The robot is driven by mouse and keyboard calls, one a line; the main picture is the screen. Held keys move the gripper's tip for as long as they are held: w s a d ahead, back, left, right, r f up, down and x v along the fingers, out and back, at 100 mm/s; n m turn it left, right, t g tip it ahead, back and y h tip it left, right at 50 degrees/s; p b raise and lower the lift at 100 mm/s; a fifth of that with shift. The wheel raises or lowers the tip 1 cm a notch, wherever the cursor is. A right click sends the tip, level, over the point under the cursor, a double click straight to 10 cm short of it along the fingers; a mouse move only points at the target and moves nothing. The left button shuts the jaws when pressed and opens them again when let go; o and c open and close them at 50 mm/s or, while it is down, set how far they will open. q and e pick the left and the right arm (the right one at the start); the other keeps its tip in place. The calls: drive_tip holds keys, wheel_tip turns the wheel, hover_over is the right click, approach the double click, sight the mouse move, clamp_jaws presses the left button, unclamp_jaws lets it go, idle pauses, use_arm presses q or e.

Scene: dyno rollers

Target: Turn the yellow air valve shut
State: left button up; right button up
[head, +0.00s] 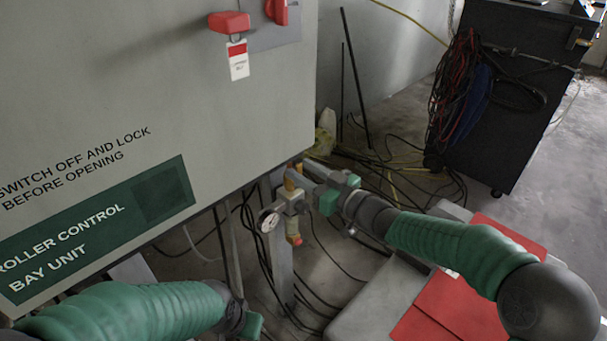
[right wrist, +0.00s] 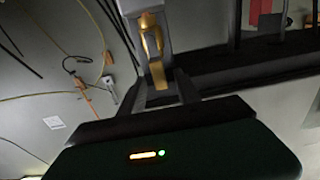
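The yellow air valve (head: 289,184) is on the pipework below the grey cabinet, just above a round pressure gauge (head: 268,220). My right gripper (head: 306,175) reaches in from the right, with its fingertips at the valve. In the right wrist view the yellow handle (right wrist: 157,72) lies lengthwise in line with the grey fingers (right wrist: 155,88), apparently between them. Whether the fingers press on it I cannot tell. My left gripper (head: 246,322) is low in the head view, below and left of the valve; its fingers are not clear.
The grey cabinet (head: 150,90) with red switches (head: 229,22) hangs close above the valve. Loose cables (head: 310,290) run over the floor behind the pipework. A black cart (head: 510,90) stands at the back right. Open floor (head: 570,160) lies beside it.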

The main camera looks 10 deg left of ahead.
drive_tip(key=shift+w+a, duration=0.1)
drive_tip(key=shift+a, duration=0.15)
drive_tip(key=shift+d, duration=0.2)
drive_tip(key=shift+c, duration=1)
drive_tip(key=shift+r, duration=0.1)
clamp_jaws()
